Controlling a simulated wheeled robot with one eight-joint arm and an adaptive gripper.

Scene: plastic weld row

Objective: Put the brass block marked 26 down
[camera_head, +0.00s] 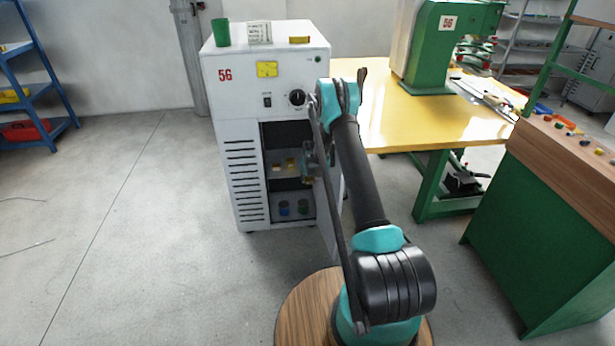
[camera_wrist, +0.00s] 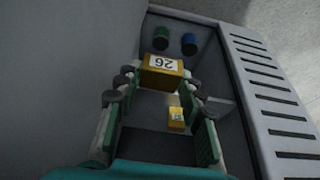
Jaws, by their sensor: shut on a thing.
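The brass block marked 26 (camera_wrist: 161,75) sits between the fingertips of my gripper (camera_wrist: 158,84) in the wrist view, its number upside down. My gripper is shut on it, inside the open compartment of the white cabinet (camera_head: 228,118). A smaller yellow block with a label (camera_wrist: 176,119) shows between the fingers, apart from the held block. In the head view my gripper (camera_head: 308,160) is at the cabinet opening, partly hidden by my arm. Whether the held block touches a surface is not clear.
A green cylinder (camera_wrist: 161,38) and a blue cylinder (camera_wrist: 189,43) stand in the cabinet's lower part. The cabinet's slotted wall (camera_wrist: 270,95) closes in on one side. A green cup (camera_head: 221,32) and a brass-coloured block (camera_head: 299,40) are on top. A yellow table (camera_head: 400,120) stands right.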

